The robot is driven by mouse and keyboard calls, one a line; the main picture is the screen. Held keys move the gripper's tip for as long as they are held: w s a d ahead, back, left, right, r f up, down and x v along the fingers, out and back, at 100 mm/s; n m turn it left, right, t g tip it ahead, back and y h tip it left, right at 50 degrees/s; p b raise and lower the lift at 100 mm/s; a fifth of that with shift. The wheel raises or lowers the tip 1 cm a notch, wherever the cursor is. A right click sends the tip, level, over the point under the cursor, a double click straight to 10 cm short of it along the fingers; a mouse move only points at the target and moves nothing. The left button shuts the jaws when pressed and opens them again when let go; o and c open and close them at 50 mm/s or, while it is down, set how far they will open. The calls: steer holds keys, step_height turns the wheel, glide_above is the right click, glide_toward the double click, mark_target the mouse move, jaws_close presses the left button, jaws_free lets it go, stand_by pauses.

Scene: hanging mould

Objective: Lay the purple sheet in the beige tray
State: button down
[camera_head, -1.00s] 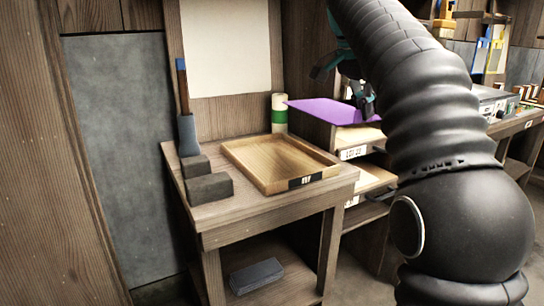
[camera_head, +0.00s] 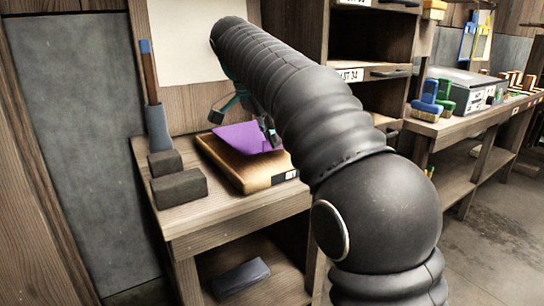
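The purple sheet (camera_head: 245,138) is thin and flat. It is over the beige tray (camera_head: 258,180), a shallow wooden tray with a dark label on its front, and covers much of the tray's inside. My gripper (camera_head: 268,133) is at the right part of the sheet and appears shut on it. My arm crosses in front and hides the tray's right side and part of the gripper. I cannot tell whether the sheet touches the tray floor.
The tray stands on a wooden table (camera_head: 240,212). Two dark blocks (camera_head: 178,188) and a blue-tipped handled tool (camera_head: 153,100) are to its left. A grey block (camera_head: 240,277) lies on the shelf below. Shelving (camera_head: 345,105) stands behind my arm.

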mark_target(271, 149)
steer(key=shift+f+b, duration=0.45)
steer(key=shift+f, duration=1.45)
steer(key=shift+f, duration=0.15)
steer(key=c, duration=1.3)
jaws_free()
steer(key=p+v, duration=0.4)
steer(key=v, duration=0.8)
steer(key=shift+d, duration=0.1)
